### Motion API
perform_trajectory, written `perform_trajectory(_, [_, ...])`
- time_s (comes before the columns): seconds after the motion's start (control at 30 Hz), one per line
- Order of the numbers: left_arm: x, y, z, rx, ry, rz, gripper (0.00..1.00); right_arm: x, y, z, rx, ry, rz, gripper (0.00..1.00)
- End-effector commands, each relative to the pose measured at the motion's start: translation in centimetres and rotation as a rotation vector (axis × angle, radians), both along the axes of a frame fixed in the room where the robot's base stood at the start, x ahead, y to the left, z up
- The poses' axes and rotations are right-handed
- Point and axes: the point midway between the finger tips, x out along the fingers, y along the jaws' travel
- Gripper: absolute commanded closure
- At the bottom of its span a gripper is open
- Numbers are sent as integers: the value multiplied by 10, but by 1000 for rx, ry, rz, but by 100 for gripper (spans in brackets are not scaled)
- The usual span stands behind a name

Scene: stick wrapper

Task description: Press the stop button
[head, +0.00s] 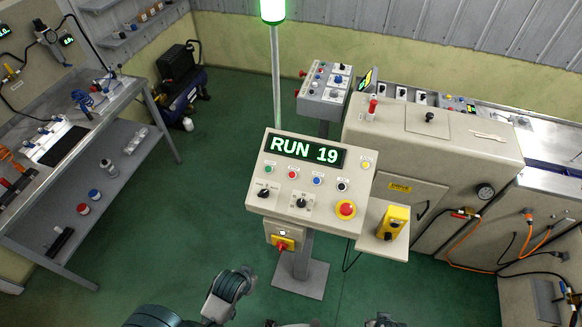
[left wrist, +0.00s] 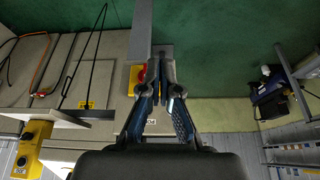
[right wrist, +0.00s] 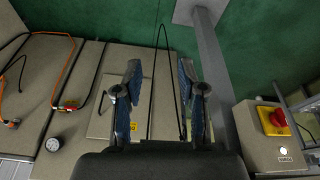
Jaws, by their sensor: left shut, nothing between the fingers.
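The control panel (head: 262,198) stands on a post in the middle of the head view, its display reading "RUN 19". A small red button (head: 292,174) sits below the display between a green button (head: 268,169) and a blue button (head: 317,181); its label is too small to read. A larger red mushroom button (head: 346,209) on a yellow ring is at the panel's lower right. My left gripper (left wrist: 163,84) is shut and empty. My right gripper (right wrist: 160,78) is open and empty. Neither gripper touches the panel's buttons.
A yellow box (head: 394,222) sits on a side shelf right of the panel. A red-and-yellow switch (head: 283,244) is under the panel; it also shows in the right wrist view (right wrist: 275,120). A machine (head: 440,145) fills the right side, a workbench (head: 125,95) the left.

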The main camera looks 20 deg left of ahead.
Motion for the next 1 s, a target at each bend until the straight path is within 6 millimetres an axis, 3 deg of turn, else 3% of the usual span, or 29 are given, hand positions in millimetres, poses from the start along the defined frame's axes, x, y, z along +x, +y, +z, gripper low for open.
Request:
perform_trajectory(0.03, [9, -1, 22, -10, -32, 9, 100, 0, 0, 3, -1, 5, 1, 60])
perform_trajectory(0.07, [15, -2, 31, -18, -51, 18, 100, 1, 0, -1, -1, 8, 1, 60])
perform_trajectory(0.17, [41, -5, 58, -56, -131, 54, 100, 1, 1, -31, -2, 24, 3, 60])
perform_trajectory(0.4, [115, -17, 103, -187, -329, 146, 100, -20, -1, -146, -6, 71, 11, 60])
perform_trajectory(0.47, [137, -20, 120, -232, -389, 172, 100, -34, -3, -180, -7, 89, 14, 60])
perform_trajectory(0.6, [191, -29, 171, -371, -536, 229, 100, -86, -11, -258, -13, 130, 24, 60])
perform_trajectory(0.7, [220, -34, 207, -467, -622, 258, 100, -128, -19, -296, -16, 153, 29, 60])
perform_trajectory(0.83, [244, -39, 243, -568, -693, 280, 100, -173, -27, -323, -20, 175, 35, 60])
perform_trajectory(1.0, [257, -41, 267, -635, -735, 292, 100, -202, -33, -334, -22, 185, 39, 60])
